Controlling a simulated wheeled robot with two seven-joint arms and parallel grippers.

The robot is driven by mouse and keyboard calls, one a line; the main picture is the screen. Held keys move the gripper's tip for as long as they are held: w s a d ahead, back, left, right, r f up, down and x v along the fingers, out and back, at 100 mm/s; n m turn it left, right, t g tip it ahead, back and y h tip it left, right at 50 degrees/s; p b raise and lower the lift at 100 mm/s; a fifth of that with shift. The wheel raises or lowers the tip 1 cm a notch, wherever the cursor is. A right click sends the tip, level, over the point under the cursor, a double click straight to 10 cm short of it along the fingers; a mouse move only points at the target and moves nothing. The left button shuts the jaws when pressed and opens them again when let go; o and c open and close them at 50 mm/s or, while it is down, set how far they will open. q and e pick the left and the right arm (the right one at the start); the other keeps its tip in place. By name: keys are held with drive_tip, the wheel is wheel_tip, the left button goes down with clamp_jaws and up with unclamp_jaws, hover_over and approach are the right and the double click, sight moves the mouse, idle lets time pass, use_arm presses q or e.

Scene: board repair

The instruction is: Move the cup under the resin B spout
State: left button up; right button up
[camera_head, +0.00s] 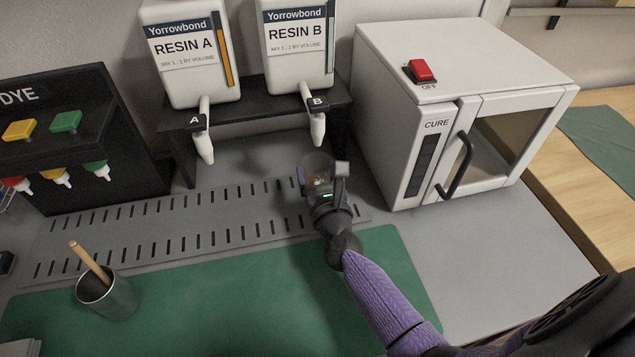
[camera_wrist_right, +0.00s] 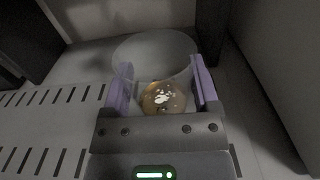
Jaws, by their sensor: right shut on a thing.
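A clear, see-through cup (camera_head: 317,163) is held in my right gripper (camera_head: 324,182), with its rim just below the resin B spout (camera_head: 317,128) in the head view. I cannot tell whether it is exactly under the spout tip. The wrist view shows the cup (camera_wrist_right: 152,48) between the two purple fingers of my right gripper (camera_wrist_right: 162,92), with some amber liquid (camera_wrist_right: 163,98) at its bottom. The resin B bottle (camera_head: 297,50) stands on a dark shelf. My left gripper is not in view.
The resin A spout (camera_head: 204,142) hangs to the left. The white cure oven (camera_head: 395,110) stands close on the right. A slotted grey strip (camera_head: 150,227) and a green mat (camera_head: 230,300) lie in front. A metal pot (camera_head: 108,300) with a stick stands on the mat.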

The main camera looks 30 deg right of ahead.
wheel_tip(320, 180, down, 3)
drive_tip(key=shift+r+b, duration=0.1)
drive_tip(key=shift+b, duration=0.45)
drive_tip(key=shift+r, duration=0.3)
drive_tip(key=shift+f, duration=0.2)
drive_tip(key=o, duration=1.1)
drive_tip(key=shift+s+r+p, duration=0.1)
drive_tip(key=shift+r+p, duration=0.2)
drive_tip(key=shift+p, duration=0.05)
drive_tip(key=v, duration=1.2)
drive_tip(key=shift+f, duration=0.1)
